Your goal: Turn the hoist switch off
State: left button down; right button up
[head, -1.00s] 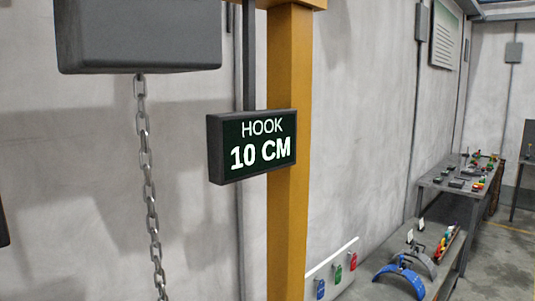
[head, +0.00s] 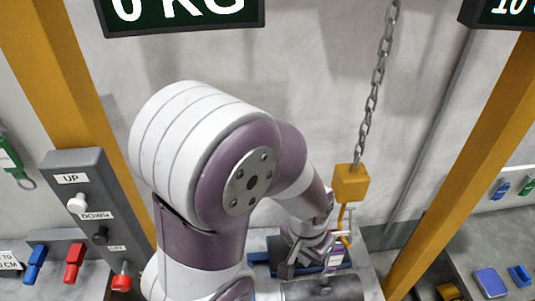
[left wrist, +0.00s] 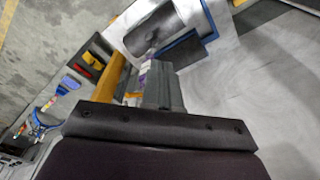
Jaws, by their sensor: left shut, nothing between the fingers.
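The grey hoist control box (head: 72,165) stands at the left of the head view. My right gripper is not in view.
A dark grey cylinder (head: 322,289) lies below my left gripper, by a blue-edged tray or stand (head: 262,257). Yellow posts stand left (head: 55,75) and right (head: 465,150). A display reading KG (head: 180,15) hangs above.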

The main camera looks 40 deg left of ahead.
aim_at(121, 283)
jog(key=l+u, duration=0.1)
jog(key=u, duration=2.9)
jog(key=k+j+z, duration=0.3)
jog(key=i+j, duration=0.1)
